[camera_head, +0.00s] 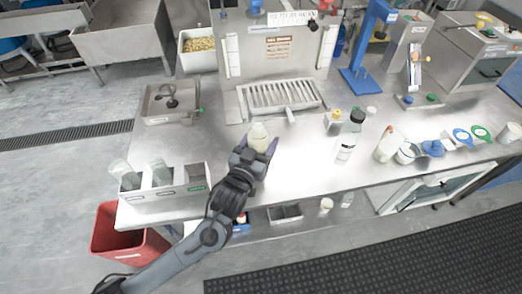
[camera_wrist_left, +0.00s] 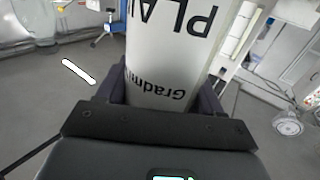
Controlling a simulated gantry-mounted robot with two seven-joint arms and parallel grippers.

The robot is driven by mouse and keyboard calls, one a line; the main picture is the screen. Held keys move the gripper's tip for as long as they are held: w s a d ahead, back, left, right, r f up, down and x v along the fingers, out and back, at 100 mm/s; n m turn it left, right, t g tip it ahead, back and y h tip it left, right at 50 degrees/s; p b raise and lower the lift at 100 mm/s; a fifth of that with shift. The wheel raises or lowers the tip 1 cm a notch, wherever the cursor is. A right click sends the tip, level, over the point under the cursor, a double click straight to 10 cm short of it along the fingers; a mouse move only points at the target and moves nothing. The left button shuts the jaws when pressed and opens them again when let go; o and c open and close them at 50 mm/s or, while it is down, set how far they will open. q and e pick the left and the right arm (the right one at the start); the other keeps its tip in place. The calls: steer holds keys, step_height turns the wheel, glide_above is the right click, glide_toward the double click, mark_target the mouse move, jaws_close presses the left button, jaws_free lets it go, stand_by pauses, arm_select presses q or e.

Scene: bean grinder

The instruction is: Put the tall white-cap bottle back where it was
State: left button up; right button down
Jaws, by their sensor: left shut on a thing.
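My left gripper (camera_head: 258,150) is shut on a pale, white-topped bottle (camera_head: 258,134) and holds it over the steel table (camera_head: 305,165), in front of the slotted tray. The arm hides the lower part of the bottle, so I cannot tell whether it touches the table. In the left wrist view the bottle (camera_wrist_left: 165,50) is a broad white cylinder with black lettering between my fingers; its cap is out of that picture. My right gripper is not in view.
A black-capped bottle (camera_head: 349,137) stands to the right. Further right are a white container (camera_head: 388,144) and coloured rings (camera_head: 481,132). A white divided bin (camera_head: 196,180) with glasses stands at the left front corner. The slotted tray (camera_head: 282,97) lies behind. Table between gripper and black-capped bottle is clear.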

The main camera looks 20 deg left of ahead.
arm_select(q)
step_height(320, 180, down, 4)
steer(key=shift+r+b, duration=0.2)
steer(key=shift+b, duration=0.3)
steer(key=shift+f, duration=0.15)
steer(key=o, duration=1.7)
steer(key=shift+f, duration=0.1)
steer(key=shift+c, duration=0.2)
